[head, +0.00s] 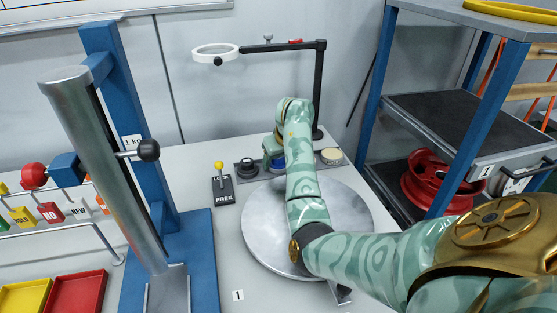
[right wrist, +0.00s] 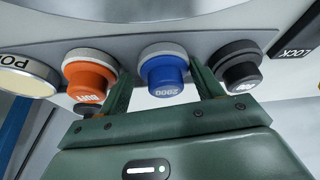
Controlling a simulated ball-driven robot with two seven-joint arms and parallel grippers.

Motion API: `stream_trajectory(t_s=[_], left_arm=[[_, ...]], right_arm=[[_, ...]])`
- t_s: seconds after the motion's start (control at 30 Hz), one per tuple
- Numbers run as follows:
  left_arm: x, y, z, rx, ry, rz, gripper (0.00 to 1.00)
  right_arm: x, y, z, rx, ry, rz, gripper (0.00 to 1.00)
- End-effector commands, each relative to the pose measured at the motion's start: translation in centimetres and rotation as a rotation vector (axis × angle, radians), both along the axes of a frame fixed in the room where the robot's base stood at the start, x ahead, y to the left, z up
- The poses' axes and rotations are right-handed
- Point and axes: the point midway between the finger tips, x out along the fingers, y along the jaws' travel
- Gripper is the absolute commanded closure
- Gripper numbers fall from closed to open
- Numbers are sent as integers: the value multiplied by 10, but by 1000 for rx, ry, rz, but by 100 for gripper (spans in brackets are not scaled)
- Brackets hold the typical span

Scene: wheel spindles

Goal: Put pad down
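A blue pad marked 2000 (right wrist: 164,72) sits in the rack along the rim of the grey plate; it also shows in the head view (head: 277,160). My right gripper (right wrist: 164,85) has its two green fingers spread, one on each side of the blue pad, with gaps between fingers and pad. In the head view my right gripper (head: 275,150) is over the rack, partly hidden by its own arm. An orange pad (right wrist: 88,75) and a black pad (right wrist: 240,66) sit on either side of the blue one. My left gripper is not in view.
A large grey round disc (head: 260,225) lies in front of the rack. A cream polish pad (head: 331,155) stands at the rack's right end. A FREE lever box (head: 223,190) is left. A lamp post (head: 319,90) rises behind. Blue shelving (head: 455,130) stands right.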

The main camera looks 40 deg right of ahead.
Motion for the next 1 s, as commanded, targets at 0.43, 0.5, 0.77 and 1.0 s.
stream_trajectory(t_s=[0.43, 0.5, 0.77, 1.0], left_arm=[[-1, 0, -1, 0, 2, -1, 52], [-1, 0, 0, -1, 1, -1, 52], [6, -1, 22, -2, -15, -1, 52], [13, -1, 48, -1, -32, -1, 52]], right_arm=[[-1, 11, -12, 27, 19, 16, 25], [-1, 11, -11, 27, 19, 17, 25], [-10, 13, 29, 25, 9, 13, 25], [-31, 17, 87, 19, 6, 10, 25]])
